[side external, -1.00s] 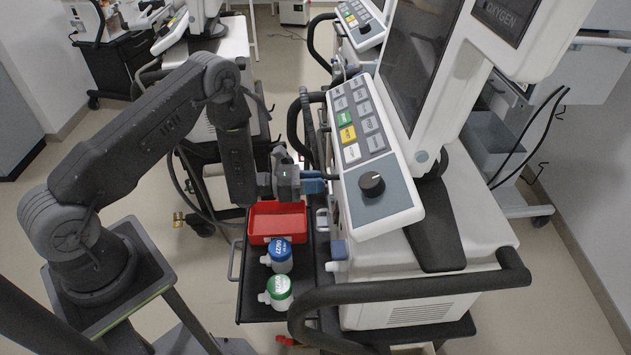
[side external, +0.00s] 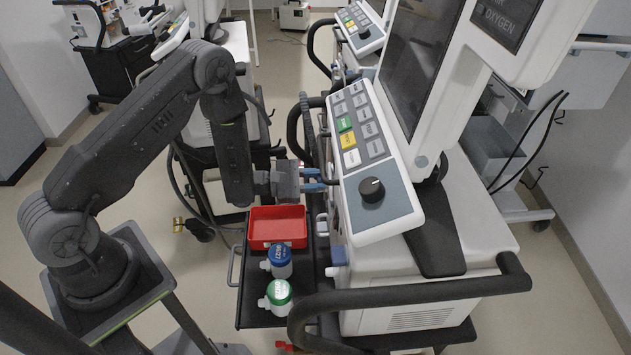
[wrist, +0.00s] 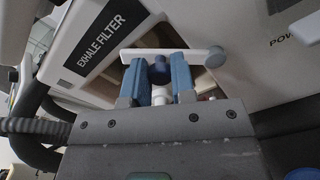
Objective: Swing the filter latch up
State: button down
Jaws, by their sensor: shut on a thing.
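The filter latch (wrist: 196,53) is a white bar with a rounded right end, lying nearly level across the filter opening in the wrist view. My gripper (wrist: 157,80) has its two blue fingers at the bar, one on each side of a dark blue round part (wrist: 160,72). It is shut on the latch, though the exact contact is hard to see. A white piece shows below, between the fingers. In the side external view my gripper (side external: 314,181) reaches the ventilator's left side beside the control panel, and the latch is hidden there.
The "EXHALE FILTER" label (wrist: 95,52) is left of the opening. A black handrail (side external: 420,290) runs in front of the ventilator.

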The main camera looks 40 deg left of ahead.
aim_at(335, 188)
jog(key=shift+s+d+r+m, duration=0.35)
jog(key=shift+s+d+m, duration=0.2)
jog(key=shift+m, duration=1.1)
jog(key=shift+s+d+r+m, duration=0.35)
jog(key=shift+d+m, duration=0.25)
jog(key=shift+m, duration=1)
jog(key=shift+s+d+r+m, duration=0.3)
jog(key=shift+s+d+m, duration=0.3)
jog(key=shift+m, duration=1.05)
jog(key=c, duration=1.2)
grip_release()
jog(key=v, duration=1.3)
jog(key=shift+s+a, duration=0.25)
jog(key=shift+s, duration=0.05)
